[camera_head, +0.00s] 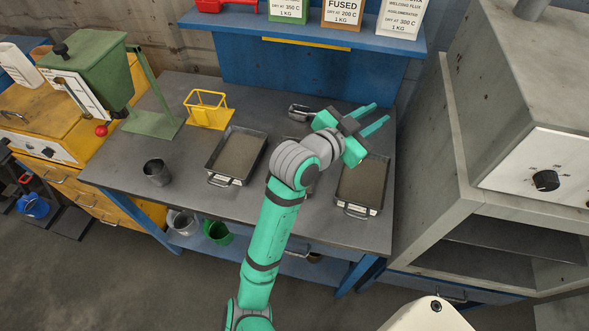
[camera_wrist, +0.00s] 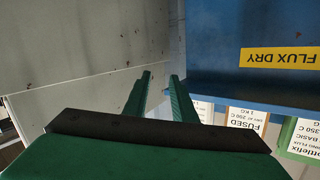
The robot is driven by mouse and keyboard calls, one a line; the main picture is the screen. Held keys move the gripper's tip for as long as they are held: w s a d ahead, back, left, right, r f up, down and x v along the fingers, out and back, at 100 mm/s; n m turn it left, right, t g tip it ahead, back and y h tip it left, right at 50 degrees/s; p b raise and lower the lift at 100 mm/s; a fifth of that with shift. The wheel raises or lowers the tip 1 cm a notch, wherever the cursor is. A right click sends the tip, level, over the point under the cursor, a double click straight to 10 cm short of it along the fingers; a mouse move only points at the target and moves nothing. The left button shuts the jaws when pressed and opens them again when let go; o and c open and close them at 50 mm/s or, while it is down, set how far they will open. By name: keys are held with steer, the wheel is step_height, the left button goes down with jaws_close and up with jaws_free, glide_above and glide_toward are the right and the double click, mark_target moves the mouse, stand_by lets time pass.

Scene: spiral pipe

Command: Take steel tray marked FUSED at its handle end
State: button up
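Small pale labels show at the near ends, but I cannot read which one says FUSED. My gripper (camera_head: 381,113) is open and empty, above the far end of the right tray, fingers pointing to the back right. It also shows open in the wrist view (camera_wrist: 160,77), with no tray there.
A grey oven cabinet (camera_head: 446,150) stands close on the right. A blue shelf (camera_head: 300,38) behind holds a FUSED packet (camera_head: 342,13). A yellow wire stand (camera_head: 207,110), metal cup (camera_head: 157,172) and green hopper (camera_head: 95,72) stand left.

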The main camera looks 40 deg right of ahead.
steer(key=a+f+m+y, duration=0.3)
steer(key=a+f+y, duration=0.2)
steer(key=w+a+f+m+g+y, duration=0.1)
steer(key=a+f+m+y, duration=0.2)
steer(key=a+f+y, duration=0.2)
steer(key=w+a+f+m+y, duration=0.1)
steer(key=a+f+m+y, duration=0.1)
steer(key=a+f+y, duration=0.3)
steer(key=shift+a+f+m, duration=0.2)
steer(key=shift+a+f, duration=0.1)
steer(key=shift+a, duration=0.3)
steer(key=shift+a+f+m, duration=0.2)
steer(key=shift+a+f, duration=0.05)
steer(key=shift+a, duration=0.3)
steer(key=shift+w+d+f, duration=0.1)
steer(key=shift+w+f, duration=0.1)
steer(key=shift+f, duration=1.1)
steer(key=shift+w+f, duration=0.2)
steer(key=shift+f, duration=1.1)
steer(key=shift+c, duration=0.7)
jaws_close()
steer(key=shift+r, duration=0.1)
